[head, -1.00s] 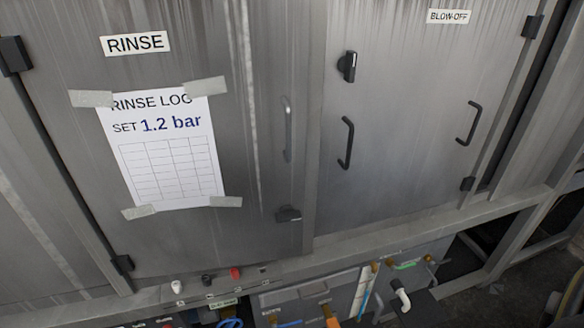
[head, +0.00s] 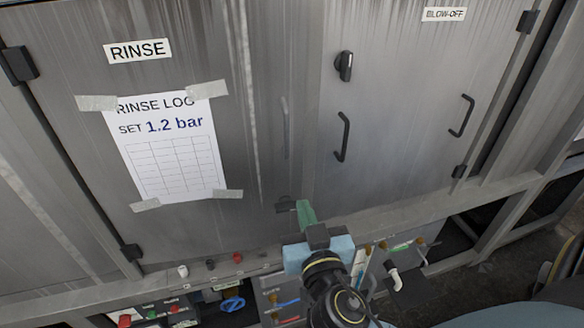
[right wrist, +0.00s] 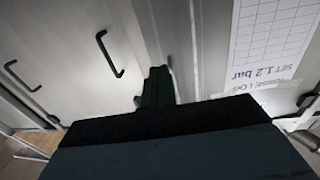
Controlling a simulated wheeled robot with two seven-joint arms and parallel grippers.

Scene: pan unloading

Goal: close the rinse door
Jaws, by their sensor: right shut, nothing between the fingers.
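The rinse door (head: 235,75) is the grey metal door at left in the head view, with a RINSE label (head: 137,50) and a taped rinse log sheet (head: 170,145). Its grey handle (head: 285,128) is upright near the right edge, with a dark latch (head: 286,204) below. It looks nearly flush; I cannot tell whether it is fully shut. My right gripper (head: 304,208) is shut and empty, its tips beside the latch at the door's lower right edge. Contact cannot be told. In the right wrist view the gripper (right wrist: 157,85) points at the seam. My left gripper is not in view.
The blow-off door (head: 400,110) stands at right, with a dark knob (head: 345,66) and two dark handles (head: 342,136) (head: 462,115). Below runs a ledge with small knobs, a blue coil (head: 232,303) and pipe fittings (head: 393,270).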

